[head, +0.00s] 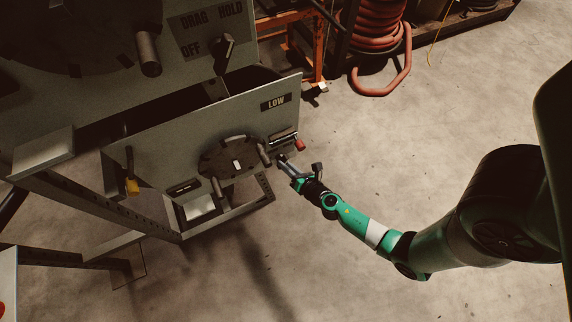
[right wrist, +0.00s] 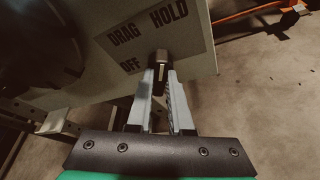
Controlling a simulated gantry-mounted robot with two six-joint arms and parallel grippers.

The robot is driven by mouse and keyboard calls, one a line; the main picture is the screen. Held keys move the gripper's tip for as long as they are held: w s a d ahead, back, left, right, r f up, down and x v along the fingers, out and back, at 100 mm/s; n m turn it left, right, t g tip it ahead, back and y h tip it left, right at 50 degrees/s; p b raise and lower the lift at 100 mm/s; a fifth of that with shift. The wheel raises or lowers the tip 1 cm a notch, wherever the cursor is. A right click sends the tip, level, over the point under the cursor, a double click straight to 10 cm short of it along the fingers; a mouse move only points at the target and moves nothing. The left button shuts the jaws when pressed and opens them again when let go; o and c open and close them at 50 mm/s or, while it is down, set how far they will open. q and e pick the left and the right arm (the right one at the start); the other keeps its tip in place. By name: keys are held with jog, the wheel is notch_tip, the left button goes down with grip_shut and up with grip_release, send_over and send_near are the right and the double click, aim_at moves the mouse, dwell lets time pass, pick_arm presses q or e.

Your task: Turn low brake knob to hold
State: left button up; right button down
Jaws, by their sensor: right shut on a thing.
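The low brake knob (right wrist: 162,58) is a dark knob with a lighter end, on a plate (right wrist: 150,38) marked DRAG, HOLD and OFF in the right wrist view. It sits right of OFF and below HOLD; which word it points to I cannot tell. My right gripper (right wrist: 161,80) is shut on this knob, one finger on each side. In the head view my right gripper (head: 284,160) is at the right end of the lower panel (head: 150,145), marked LOW (head: 275,101); the knob is hard to make out there. My left gripper is not in view.
A dark handwheel (head: 220,160) is on the lower panel, left of my right gripper. A red-ended part (head: 299,145) is just above the gripper. The upper panel has its own DRAG, HOLD, OFF knob (head: 225,52). Bare floor (head: 430,130) lies to the right; a red hose coil (head: 376,40) is behind.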

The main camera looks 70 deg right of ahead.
dwell(0.4)
jog(key=c, duration=0.8)
grip_release()
jog(key=shift+d, duration=0.1)
jog(key=shift+w, duration=0.15)
jog(key=p+v, duration=0.1)
jog(key=v, duration=1)
jog(key=shift+s+r, duration=0.25)
